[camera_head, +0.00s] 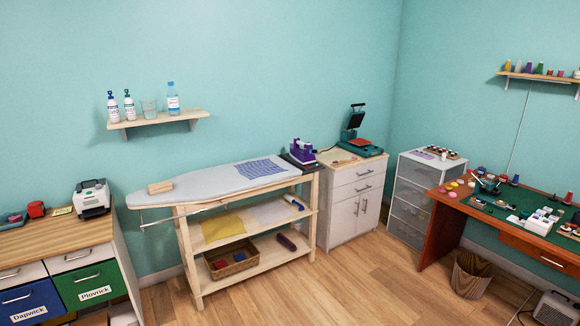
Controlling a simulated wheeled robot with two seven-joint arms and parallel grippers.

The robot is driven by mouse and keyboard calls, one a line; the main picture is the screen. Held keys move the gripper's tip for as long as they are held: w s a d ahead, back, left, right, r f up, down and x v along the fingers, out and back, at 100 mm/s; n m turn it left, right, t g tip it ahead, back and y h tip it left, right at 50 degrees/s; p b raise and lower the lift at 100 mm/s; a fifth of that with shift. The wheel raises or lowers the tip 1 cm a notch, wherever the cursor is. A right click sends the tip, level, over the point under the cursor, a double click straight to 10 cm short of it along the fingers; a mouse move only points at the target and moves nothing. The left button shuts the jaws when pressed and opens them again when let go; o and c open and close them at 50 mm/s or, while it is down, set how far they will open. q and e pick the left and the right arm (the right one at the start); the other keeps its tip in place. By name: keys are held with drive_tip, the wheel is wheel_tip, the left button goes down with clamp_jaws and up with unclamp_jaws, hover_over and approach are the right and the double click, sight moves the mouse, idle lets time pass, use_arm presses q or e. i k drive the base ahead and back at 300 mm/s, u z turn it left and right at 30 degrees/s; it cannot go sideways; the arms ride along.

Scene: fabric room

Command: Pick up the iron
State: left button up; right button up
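The iron (301,150) looks purple and white. It stands on a dark rest (299,163) at the right end of the ironing board (205,184), against the back wall. It is small at this distance, so its handle is hard to make out. Neither of my grippers is in view.
A blue patterned cloth (259,168) and a wooden block (160,187) lie on the board. A white cabinet (344,205) with a green press (352,143) stands to its right. A cluttered desk (440,205) is at far right, drawers (70,262) at left. The wooden floor (340,285) in front is clear.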

sight(300, 156)
drive_tip(key=z, duration=0.85)
drive_tip(key=i, duration=1.85)
drive_tip(key=z, duration=0.35)
drive_tip(key=i, duration=1.85)
drive_tip(key=u, duration=1.8)
drive_tip(key=i, duration=0.9)
drive_tip(key=u, duration=0.75)
